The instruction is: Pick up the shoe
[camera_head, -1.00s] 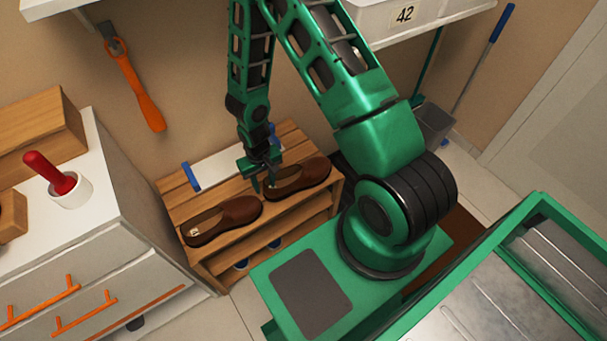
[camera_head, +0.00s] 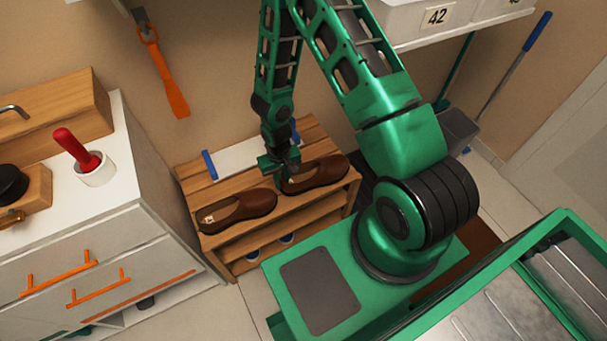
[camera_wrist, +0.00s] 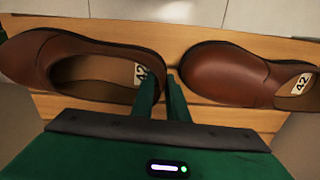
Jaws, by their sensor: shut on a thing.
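Two brown slip-on shoes rest on the top of a wooden slatted rack (camera_head: 187,183). My gripper (camera_head: 285,182) reaches down to the heel end of the right-hand shoe (camera_head: 326,172). In the wrist view this shoe (camera_wrist: 100,58) is at left, toe to the left, with a "42" label inside its heel. My gripper (camera_wrist: 163,90) is shut on its heel wall, one finger inside the opening and one outside. The shoe still appears to be at rack level. The other shoe (camera_head: 247,205) stands apart; it also shows at right in the wrist view (camera_wrist: 232,75).
A white drawer cabinet (camera_head: 135,165) with orange handles stands close at the left. A shelf with a white bin (camera_head: 405,20) overhangs at upper right. Blue-ended rods and a white panel (camera_head: 250,155) are at the rack's back. More footwear sits on the lower shelf.

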